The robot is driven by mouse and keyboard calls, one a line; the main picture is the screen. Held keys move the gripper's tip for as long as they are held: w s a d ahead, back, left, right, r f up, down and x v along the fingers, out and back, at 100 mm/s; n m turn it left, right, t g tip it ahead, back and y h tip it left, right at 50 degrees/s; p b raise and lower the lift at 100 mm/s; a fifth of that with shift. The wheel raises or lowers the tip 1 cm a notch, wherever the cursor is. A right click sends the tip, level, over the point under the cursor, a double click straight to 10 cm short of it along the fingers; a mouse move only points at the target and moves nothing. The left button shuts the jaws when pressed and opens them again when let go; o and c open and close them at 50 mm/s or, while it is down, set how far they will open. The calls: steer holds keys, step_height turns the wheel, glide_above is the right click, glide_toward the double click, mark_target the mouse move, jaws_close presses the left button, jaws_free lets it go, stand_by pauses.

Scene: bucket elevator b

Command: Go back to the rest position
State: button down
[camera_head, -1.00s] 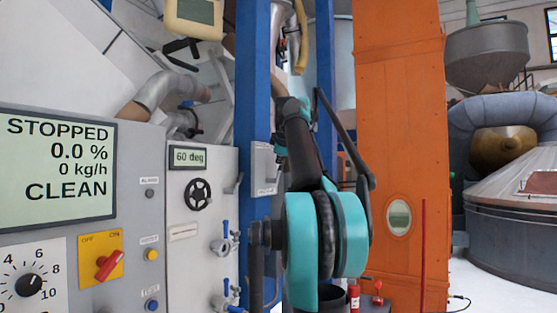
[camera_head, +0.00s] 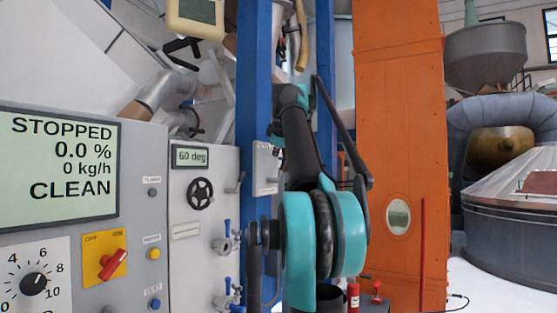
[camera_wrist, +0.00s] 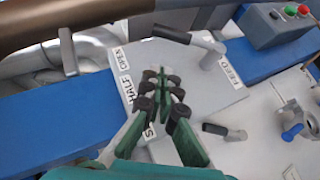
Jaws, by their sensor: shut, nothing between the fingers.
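My gripper (camera_wrist: 163,95) shows in the wrist view with its dark fingertips close together and nothing between them. In the head view my teal and black arm stands in the middle, and my gripper cannot be made out there.
A control panel (camera_head: 140,190) reading STOPPED and CLEAN stands at the left. A blue column (camera_head: 252,90) and an orange elevator casing (camera_head: 400,130) stand close around my arm. The wrist view shows a button box (camera_wrist: 275,25) and a blue-handled valve (camera_wrist: 292,132). Floor shows at the right.

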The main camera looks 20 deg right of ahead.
steer(key=v, duration=0.8)
steer(key=shift+s+d+r, duration=0.2)
steer(key=shift+s+r, duration=0.05)
steer(key=shift+r, duration=0.15)
steer(key=a+f+m+g+y, duration=0.1)
steer(key=a+f+m, duration=0.15)
steer(key=f, duration=1.05)
steer(key=a+f+m+g+y, duration=0.15)
steer(key=a+f, duration=0.25)
steer(key=f, duration=0.8)
steer(key=a+f+m+g, duration=0.2)
steer(key=a+f, duration=0.1)
steer(key=f, duration=1)
steer(key=s+a+f+m+g, duration=0.2)
steer(key=s+a+f, duration=0.2)
steer(key=s+f, duration=1)
steer(key=s+a+f+m+g, duration=0.2)
steer(key=s+a+f+m, duration=0.1)
steer(key=s+f, duration=1.2)
step_height(320, 180, down, 7)
steer(key=shift+a+f+m+y, duration=0.15)
steer(key=shift+a+m+y, duration=0.2)
steer(key=shift+a, duration=0.15)
